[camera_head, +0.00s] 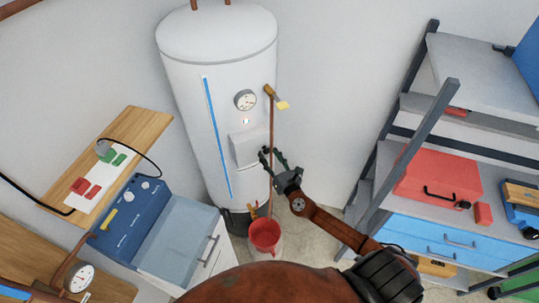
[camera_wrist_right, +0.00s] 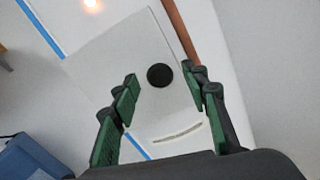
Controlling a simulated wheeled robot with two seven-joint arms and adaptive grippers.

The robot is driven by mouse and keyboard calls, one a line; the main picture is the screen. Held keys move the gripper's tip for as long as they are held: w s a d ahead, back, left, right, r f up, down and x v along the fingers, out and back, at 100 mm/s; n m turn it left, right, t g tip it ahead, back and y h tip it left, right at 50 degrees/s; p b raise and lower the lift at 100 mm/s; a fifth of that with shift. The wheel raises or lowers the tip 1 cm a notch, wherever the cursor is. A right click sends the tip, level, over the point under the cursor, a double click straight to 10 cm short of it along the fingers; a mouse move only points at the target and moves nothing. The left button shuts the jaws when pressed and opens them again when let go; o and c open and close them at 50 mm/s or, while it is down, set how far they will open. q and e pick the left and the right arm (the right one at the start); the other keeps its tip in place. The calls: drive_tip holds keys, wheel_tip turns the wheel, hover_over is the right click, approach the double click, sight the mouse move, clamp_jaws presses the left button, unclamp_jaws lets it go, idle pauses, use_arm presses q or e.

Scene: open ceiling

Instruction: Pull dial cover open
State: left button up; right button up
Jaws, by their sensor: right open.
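The dial cover (camera_head: 247,147) is a pale box-shaped panel low on the front of the white water heater (camera_head: 204,120). In the right wrist view the cover (camera_wrist_right: 115,52) is a light grey plate with a round black knob (camera_wrist_right: 160,75) and a slot below it. My right gripper (camera_head: 268,158) is at the right side of the cover. In the right wrist view its green fingers (camera_wrist_right: 162,88) are open, with the knob between and slightly beyond the tips, apparently not touched. My left gripper is not in view.
A copper pipe (camera_head: 271,180) runs down the heater's right side, close to my gripper. A red bucket (camera_head: 265,235) stands below. A shelf with a red toolbox (camera_head: 437,179) is at the right. A blue machine (camera_head: 130,220) is at the left.

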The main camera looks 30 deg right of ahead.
drive_tip(key=shift+w, duration=0.15)
drive_tip(key=shift+c, duration=0.3)
clamp_jaws()
idle(0.4)
